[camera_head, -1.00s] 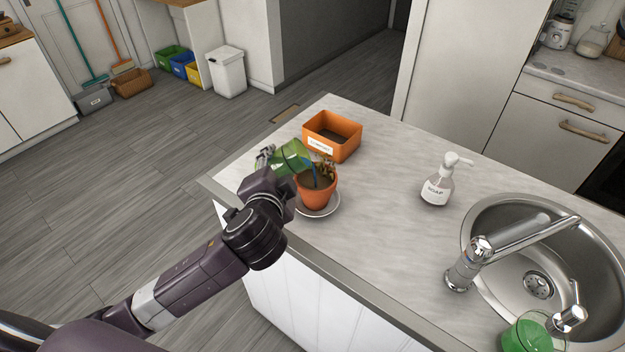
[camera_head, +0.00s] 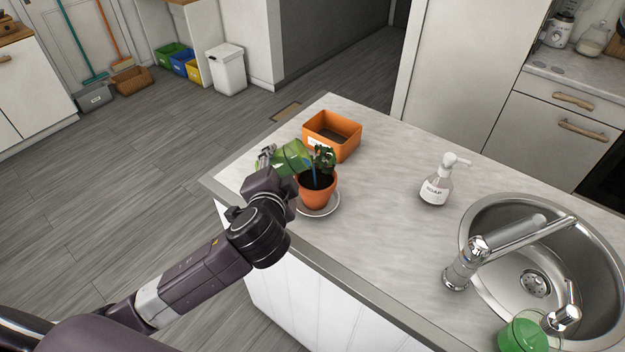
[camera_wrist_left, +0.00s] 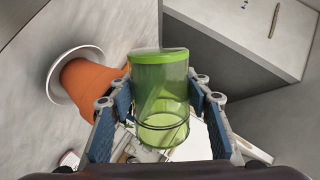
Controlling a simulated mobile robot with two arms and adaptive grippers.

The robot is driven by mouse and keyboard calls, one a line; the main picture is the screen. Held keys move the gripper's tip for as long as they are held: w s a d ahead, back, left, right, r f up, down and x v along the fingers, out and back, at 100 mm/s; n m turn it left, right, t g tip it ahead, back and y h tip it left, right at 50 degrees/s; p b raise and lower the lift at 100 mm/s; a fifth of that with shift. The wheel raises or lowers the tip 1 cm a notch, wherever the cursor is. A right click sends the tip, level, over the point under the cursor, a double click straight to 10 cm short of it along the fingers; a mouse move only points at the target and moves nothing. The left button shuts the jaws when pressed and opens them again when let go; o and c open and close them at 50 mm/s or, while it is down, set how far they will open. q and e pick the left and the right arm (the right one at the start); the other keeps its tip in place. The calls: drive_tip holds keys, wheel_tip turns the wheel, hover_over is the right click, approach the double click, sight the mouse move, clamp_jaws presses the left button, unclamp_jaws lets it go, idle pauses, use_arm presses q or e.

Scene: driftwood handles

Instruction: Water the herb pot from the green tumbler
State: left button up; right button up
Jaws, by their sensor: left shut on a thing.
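The green tumbler (camera_head: 290,157) is see-through and tilted far over, its mouth at the herb pot. My left gripper (camera_head: 268,160) is shut on it; in the left wrist view the tumbler (camera_wrist_left: 160,85) sits between both finger pads. A thin blue stream runs from the tumbler down into the pot. The herb pot (camera_head: 318,196) is terracotta, upright on a white saucer (camera_head: 331,208), with dark soil and a green leafy plant (camera_head: 324,156). The pot also shows in the left wrist view (camera_wrist_left: 92,88). My right gripper is out of view.
An orange labelled box (camera_head: 345,149) stands just behind the pot. A soap dispenser (camera_head: 436,186) stands right of it, then the tap (camera_head: 480,250) and sink. Another green vessel (camera_head: 522,335) is at the lower right. The counter's middle is clear.

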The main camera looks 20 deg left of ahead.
use_arm(q)
drive_tip(key=shift+m+p, duration=0.3)
drive_tip(key=shift+p, duration=0.4)
idle(0.8)
